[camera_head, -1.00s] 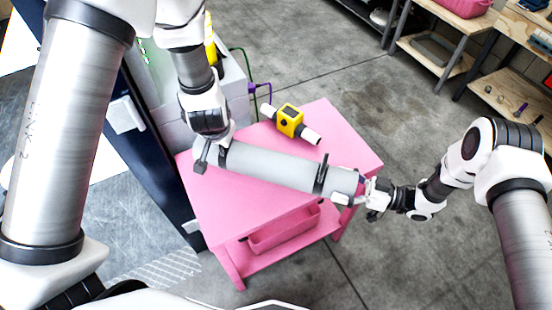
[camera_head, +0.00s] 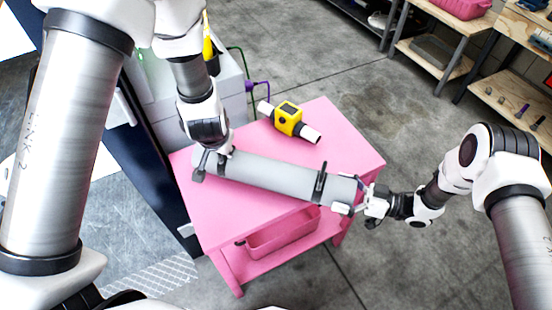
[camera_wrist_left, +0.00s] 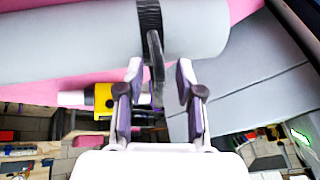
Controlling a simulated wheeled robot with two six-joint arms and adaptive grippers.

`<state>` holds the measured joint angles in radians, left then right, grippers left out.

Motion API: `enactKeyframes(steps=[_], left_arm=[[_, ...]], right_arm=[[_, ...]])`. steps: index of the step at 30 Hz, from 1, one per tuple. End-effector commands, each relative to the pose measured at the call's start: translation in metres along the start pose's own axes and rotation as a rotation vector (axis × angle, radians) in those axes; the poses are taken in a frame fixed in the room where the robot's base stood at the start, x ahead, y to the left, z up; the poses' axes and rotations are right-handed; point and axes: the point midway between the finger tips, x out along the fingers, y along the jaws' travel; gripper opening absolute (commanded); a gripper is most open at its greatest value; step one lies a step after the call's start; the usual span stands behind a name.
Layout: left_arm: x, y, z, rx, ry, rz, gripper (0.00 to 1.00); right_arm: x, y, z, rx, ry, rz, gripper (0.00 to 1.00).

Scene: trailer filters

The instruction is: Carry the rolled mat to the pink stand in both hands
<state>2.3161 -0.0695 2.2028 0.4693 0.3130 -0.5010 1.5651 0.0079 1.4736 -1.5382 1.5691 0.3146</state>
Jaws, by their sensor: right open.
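The rolled mat (camera_head: 270,175) is a grey cylinder with black straps. It lies across the top of the pink stand (camera_head: 335,130) and appears to rest on it. My left gripper (camera_head: 212,166) is at the mat's left end. In the left wrist view its fingers (camera_wrist_left: 160,85) are apart below the mat (camera_wrist_left: 70,40), with a black strap loop (camera_wrist_left: 154,55) hanging between them. My right gripper (camera_head: 356,199) is open at the mat's right end, its fingers close to that end; whether they touch it is unclear.
A yellow device with white ends (camera_head: 289,117) lies on the stand behind the mat. A pink bin (camera_head: 283,233) sits on the stand's lower shelf. A grey cabinet (camera_head: 232,90) stands left of the stand. Wooden shelves (camera_head: 510,95) are at the right, with clear floor between.

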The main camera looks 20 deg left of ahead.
Motion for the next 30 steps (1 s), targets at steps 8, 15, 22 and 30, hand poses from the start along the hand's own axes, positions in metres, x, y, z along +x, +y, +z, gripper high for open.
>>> enactKeyframes(steps=[8,15,22,30], left_arm=[[-0.035,-0.001,-0.001,0.001,0.005,-0.002,0.36],[-0.096,-0.001,-0.001,0.002,0.004,-0.002,0.36],[-0.120,0.000,0.001,0.001,0.000,0.000,0.36],[-0.120,0.000,0.001,0.001,-0.001,0.000,0.36]], right_arm=[[-0.001,0.000,0.000,0.001,-0.001,0.002,1.00],[-0.001,0.000,0.001,0.001,-0.001,0.002,1.00],[-0.004,0.001,0.001,0.001,0.000,0.004,1.00],[-0.058,0.001,0.000,0.000,0.002,0.009,1.00]])
